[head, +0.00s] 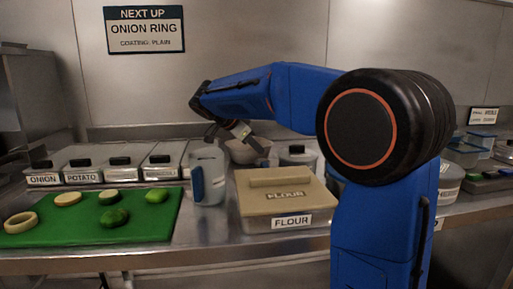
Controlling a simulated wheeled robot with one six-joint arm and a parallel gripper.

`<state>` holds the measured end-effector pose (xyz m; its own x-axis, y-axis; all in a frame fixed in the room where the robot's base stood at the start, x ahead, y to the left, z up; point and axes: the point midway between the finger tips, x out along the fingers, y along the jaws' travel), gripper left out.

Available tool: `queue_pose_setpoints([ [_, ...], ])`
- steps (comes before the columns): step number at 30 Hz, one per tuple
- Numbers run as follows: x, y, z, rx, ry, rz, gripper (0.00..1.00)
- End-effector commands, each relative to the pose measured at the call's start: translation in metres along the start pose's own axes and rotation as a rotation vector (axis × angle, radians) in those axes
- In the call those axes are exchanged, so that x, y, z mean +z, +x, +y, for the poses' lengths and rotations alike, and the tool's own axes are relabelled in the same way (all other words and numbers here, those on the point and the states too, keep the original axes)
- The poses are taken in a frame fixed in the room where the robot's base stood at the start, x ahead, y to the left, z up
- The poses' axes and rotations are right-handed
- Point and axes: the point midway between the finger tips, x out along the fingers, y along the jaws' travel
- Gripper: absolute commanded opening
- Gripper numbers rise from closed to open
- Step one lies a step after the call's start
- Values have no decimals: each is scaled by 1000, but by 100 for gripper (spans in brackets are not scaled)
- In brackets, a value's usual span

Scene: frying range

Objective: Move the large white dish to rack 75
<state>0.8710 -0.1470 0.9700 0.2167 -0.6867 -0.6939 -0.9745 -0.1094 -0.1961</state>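A pale round bowl or dish (238,155) stands at the back of the counter, behind the flour container. It is partly hidden by the jug, the flour lid and my gripper, so I cannot tell whether it is the large white dish. My gripper (242,140) hangs from my blue arm, pointing down over this bowl. It is small and partly dark here; whether its fingers are apart or closed, or touch the bowl, is unclear. No rack marked 75 can be made out.
A clear jug (208,178) with a blue handle and a flour container (287,200) stand in front of the bowl. A green board (150,222) with food pieces lies left. Lidded bins (82,170) line the back. My arm hides part of the right side.

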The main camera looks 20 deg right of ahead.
Motion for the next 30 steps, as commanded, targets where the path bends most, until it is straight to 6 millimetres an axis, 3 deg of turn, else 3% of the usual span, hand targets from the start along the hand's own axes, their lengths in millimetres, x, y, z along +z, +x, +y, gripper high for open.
queue_pose_setpoints([
  [3, 2, 2, 0, 0, 0, 0, 0],
  [4, 2, 2, 0, 0, 0, 0, 11],
  [6, 2, 2, 0, 0, 0, 0, 22],
  [17, -1, -2, 0, -1, 0, 0, 22],
  [23, 0, -28, -1, -2, -1, -1, 22],
  [30, 1, -75, -1, -3, -2, -2, 22],
])
